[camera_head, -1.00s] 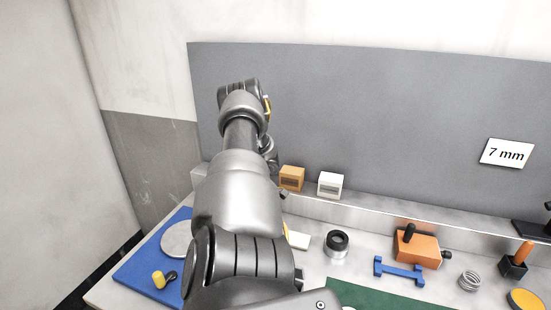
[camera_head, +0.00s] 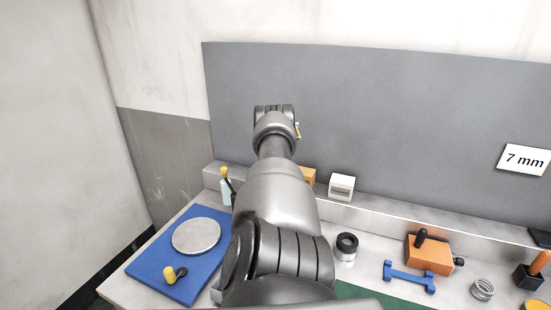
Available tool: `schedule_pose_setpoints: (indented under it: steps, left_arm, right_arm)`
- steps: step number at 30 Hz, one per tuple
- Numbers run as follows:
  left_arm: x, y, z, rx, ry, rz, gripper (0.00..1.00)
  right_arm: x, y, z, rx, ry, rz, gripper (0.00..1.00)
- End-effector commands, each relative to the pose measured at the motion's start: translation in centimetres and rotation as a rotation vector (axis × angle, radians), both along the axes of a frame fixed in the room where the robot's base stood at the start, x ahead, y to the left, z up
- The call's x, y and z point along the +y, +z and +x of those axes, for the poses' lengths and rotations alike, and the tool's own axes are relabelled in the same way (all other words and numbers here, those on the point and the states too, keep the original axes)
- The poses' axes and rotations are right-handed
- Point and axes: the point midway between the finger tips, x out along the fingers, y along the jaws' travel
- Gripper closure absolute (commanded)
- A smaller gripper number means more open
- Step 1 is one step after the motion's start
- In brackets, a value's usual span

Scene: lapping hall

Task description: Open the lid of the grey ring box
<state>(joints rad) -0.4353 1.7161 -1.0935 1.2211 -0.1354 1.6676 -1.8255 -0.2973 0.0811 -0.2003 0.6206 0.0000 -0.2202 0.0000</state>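I cannot make out a box that is clearly the grey ring box; the arm covers part of the bench. A small pale box (camera_head: 341,187) with a grey front panel stands on the ledge at the back. A small tan box (camera_head: 309,177) beside it is mostly hidden by the arm. One grey arm of mine, probably the left, reaches from the bottom middle up and away over the bench. Its gripper is hidden behind the arm links, so its fingers do not show. My other gripper is not in view.
A blue mat (camera_head: 148,264) with a metal disc (camera_head: 197,236) and a yellow-ended tool (camera_head: 170,273) lies left. A bottle (camera_head: 226,192) stands behind it. A black-and-silver ring piece (camera_head: 346,246), a blue part (camera_head: 409,277), an orange block (camera_head: 427,254) and a spring (camera_head: 483,289) stand right.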

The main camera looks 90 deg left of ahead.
Motion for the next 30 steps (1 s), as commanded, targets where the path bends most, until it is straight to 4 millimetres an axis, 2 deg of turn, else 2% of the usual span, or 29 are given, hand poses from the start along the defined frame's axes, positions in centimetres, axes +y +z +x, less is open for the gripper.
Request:
schedule_pose_setpoints:
  steps: [12, 13, 17, 26, 30]
  left_arm:
    - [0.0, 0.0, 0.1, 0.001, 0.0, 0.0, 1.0]
    - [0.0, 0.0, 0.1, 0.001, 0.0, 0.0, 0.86]
    - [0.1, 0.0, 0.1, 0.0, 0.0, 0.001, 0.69]
    - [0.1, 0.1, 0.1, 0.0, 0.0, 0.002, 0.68]
    - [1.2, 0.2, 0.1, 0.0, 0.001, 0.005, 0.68]
  right_arm:
    - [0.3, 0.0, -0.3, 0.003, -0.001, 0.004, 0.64]
    - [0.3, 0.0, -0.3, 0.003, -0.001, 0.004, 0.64]
    - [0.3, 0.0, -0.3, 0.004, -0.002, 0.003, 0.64]
    - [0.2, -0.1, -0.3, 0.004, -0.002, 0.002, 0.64]
    - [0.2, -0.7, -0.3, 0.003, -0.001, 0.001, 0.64]
